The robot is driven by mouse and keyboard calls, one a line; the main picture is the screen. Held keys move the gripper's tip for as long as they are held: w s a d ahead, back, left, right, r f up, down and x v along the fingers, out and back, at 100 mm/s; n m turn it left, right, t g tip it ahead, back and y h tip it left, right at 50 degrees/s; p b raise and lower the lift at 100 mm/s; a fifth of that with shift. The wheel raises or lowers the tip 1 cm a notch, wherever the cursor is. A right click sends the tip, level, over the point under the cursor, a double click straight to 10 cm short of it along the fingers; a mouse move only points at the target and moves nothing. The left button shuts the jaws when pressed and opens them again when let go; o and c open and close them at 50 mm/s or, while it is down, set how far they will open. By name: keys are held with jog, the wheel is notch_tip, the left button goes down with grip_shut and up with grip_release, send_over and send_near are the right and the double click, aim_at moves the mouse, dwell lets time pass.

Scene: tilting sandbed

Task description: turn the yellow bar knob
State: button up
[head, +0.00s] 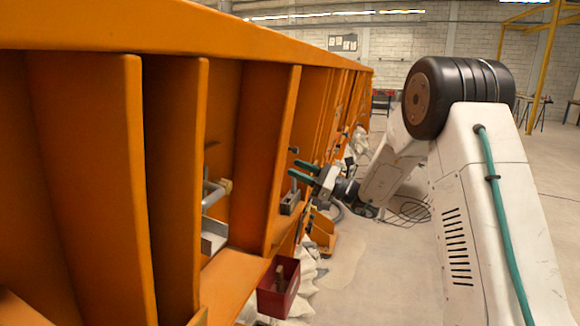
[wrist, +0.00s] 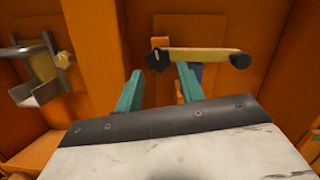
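In the wrist view a yellow bar (wrist: 200,54) lies nearly level on the orange structure, with a dark star-shaped piece at its left end and a dark round end at its right. It looks like the yellow bar knob. My gripper (wrist: 160,70) is open, its two green fingers apart just below the bar in the picture. In the head view my gripper (head: 293,168) points left at the orange structure, and I cannot make out the bar clearly there.
The orange ribbed structure (head: 275,165) fills the left. A metal bracket (wrist: 45,85) with a small yellow knob (wrist: 65,59) sits left of my gripper in the wrist view. A red bin (head: 277,290) hangs low on the structure. Open floor (head: 375,280) lies to the right.

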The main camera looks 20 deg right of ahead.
jog(key=v, duration=0.3)
jog(key=shift+s+d+f, duration=0.15)
jog(key=shift+s+d, duration=0.05)
jog(key=shift+d, duration=0.1)
jog(key=s+a+f+n+g+h, duration=0.1)
jog(key=s+a+f+n+g, duration=0.3)
jog(key=s+f+g, duration=0.1)
jog(key=s+a+n+g+h, duration=0.3)
jog(key=s+n+g, duration=0.1)
jog(key=s, duration=0.5)
jog(key=s+a+n+g+h, duration=0.2)
jog(key=s+n+g, duration=0.2)
jog(key=s, duration=0.4)
jog(key=s+d+r+n+t+h, duration=0.1)
jog(key=s+d+n+h, duration=0.2)
jog(key=s, duration=0.8)
jog(key=s+d+r+n+t+h, duration=0.1)
jog(key=s+d+r+n+h, duration=0.1)
jog(key=s+n+h, duration=0.5)
jog(key=shift+s+d+r+h, duration=0.4)
jog(key=shift+s+h, duration=0.7)
jog(key=shift+s, duration=1.35)
